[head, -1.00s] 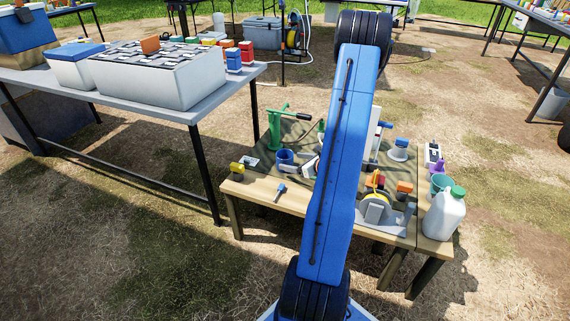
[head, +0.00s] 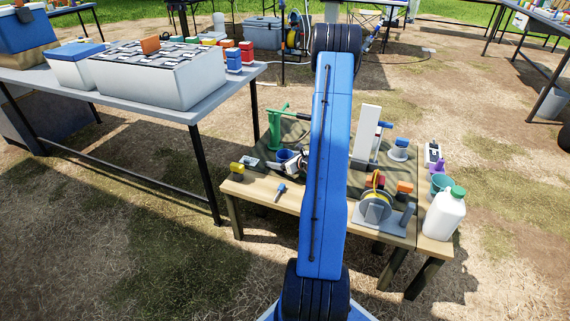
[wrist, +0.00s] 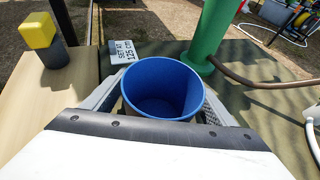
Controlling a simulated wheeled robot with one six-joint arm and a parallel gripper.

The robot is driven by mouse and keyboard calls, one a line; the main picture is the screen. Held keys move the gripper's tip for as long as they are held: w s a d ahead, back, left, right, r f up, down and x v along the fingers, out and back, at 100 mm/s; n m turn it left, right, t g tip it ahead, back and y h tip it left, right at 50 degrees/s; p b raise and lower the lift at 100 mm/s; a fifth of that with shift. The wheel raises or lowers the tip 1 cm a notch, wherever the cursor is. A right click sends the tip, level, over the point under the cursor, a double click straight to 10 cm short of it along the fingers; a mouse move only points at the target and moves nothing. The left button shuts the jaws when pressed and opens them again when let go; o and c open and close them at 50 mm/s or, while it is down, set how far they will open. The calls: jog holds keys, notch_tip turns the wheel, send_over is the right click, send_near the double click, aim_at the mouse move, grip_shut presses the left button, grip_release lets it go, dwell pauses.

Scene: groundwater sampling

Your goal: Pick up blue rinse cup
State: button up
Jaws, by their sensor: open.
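The blue rinse cup (wrist: 163,88) stands upright and open at the top in the wrist view, between the two fingers of my gripper (wrist: 165,84). The fingers are open, one on each side of the cup; I cannot tell whether either touches it. The front lower part of the cup is hidden by my gripper's body. In the head view the cup (head: 284,155) is at the left of the low wooden table (head: 262,193), partly covered by my gripper (head: 294,160).
A green hand pump (wrist: 214,35) stands close behind the cup, with a hose. A "SET AT 125 cm" tag (wrist: 122,53) lies left of it, near a yellow-topped object (wrist: 42,38). A reel (head: 375,207) and white jug (head: 446,213) stand to the right.

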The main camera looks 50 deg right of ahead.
jog(key=c, duration=1.1)
jog(key=shift+r, duration=0.15)
